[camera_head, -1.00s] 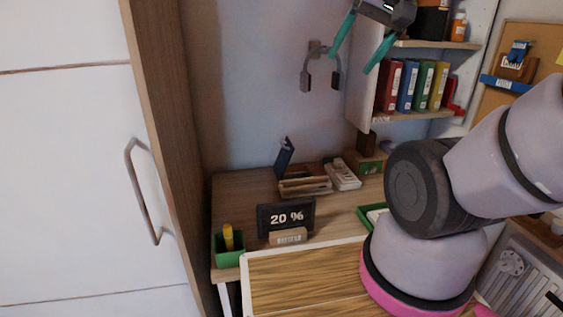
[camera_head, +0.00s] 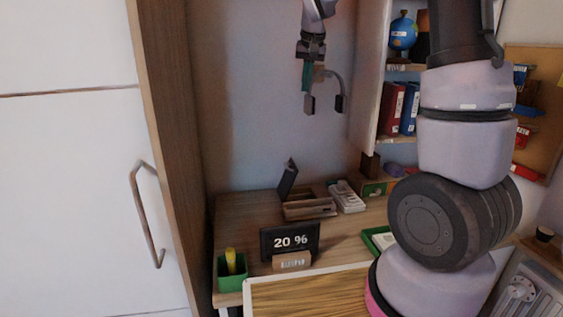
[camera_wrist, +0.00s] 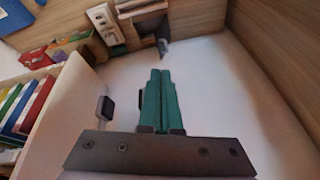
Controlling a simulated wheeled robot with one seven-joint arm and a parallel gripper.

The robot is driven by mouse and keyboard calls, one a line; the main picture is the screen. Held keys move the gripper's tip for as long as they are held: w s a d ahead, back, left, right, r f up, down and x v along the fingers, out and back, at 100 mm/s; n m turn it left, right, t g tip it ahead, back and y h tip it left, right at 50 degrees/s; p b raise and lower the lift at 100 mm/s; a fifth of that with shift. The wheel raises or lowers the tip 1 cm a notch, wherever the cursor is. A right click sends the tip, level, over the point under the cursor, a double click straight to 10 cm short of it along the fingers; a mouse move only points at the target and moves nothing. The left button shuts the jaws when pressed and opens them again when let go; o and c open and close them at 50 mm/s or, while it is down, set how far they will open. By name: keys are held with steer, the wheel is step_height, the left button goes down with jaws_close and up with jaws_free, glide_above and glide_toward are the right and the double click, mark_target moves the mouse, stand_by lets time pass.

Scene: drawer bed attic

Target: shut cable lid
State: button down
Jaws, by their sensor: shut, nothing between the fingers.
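The cable lid (camera_head: 288,178) is a dark flap standing raised and tilted at the back of the desk. It stands by a low wooden compartment (camera_head: 308,207). In the wrist view the lid (camera_wrist: 162,47) appears as a small grey piece just beyond my fingertips, with a gap between. My gripper (camera_head: 306,89) is above the lid, in front of the wall, pointing down. Its teal fingers (camera_wrist: 160,72) are pressed together with nothing between them.
Headphones (camera_head: 340,92) hang on the wall close to my gripper's right. A shelf (camera_head: 405,67) with binders is farther right. A tall cabinet (camera_head: 75,190) fills the left.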

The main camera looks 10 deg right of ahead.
steer(key=w+a+f+n+h, duration=0.15)
steer(key=w+a+f, duration=0.35)
steer(key=w+f, duration=0.55)
steer(key=w+a+f+n+h, duration=0.15)
steer(key=w+a+f, duration=0.5)
steer(key=f, duration=0.65)
steer(key=w+d+f, duration=0.4)
steer(key=d+f, duration=0.3)
steer(key=f, duration=0.4)
steer(key=shift+d+f+h, duration=0.2)
steer(key=shift+d+h, duration=0.05)
steer(key=shift+h, duration=0.15)
steer(key=shift+w+d, duration=0.1)
